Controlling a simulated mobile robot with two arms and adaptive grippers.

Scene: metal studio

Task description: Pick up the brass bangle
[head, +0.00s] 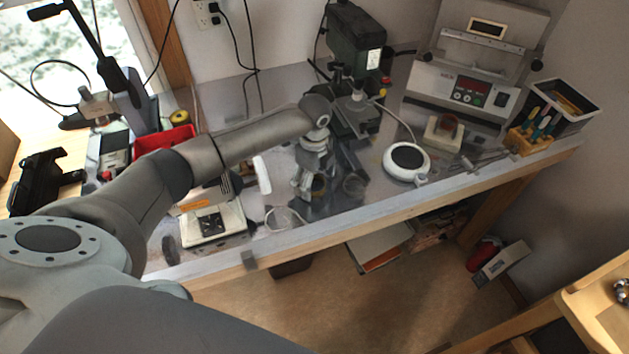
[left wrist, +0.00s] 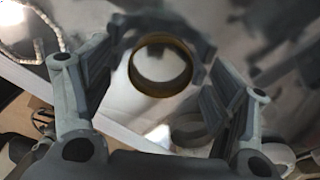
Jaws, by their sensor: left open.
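The brass bangle (left wrist: 158,91) is a plain gold-brown ring. In the left wrist view it appears between the two fingers of my left gripper (left wrist: 163,75), with a visible gap on each side. In the head view my left gripper (head: 312,188) points down over the grey bench top, near its front edge. It is open and holds nothing. In the head view the bangle is mostly hidden by the fingers. I cannot tell how far the fingertips are above the bench. My right gripper is in neither view.
A dull grey ring (left wrist: 190,130) lies close to the bangle. A green drill press (head: 355,50) stands behind my gripper. A round white device (head: 406,162) is to the right. A white scale-like unit (head: 213,223) and a red bin (head: 165,138) are to the left.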

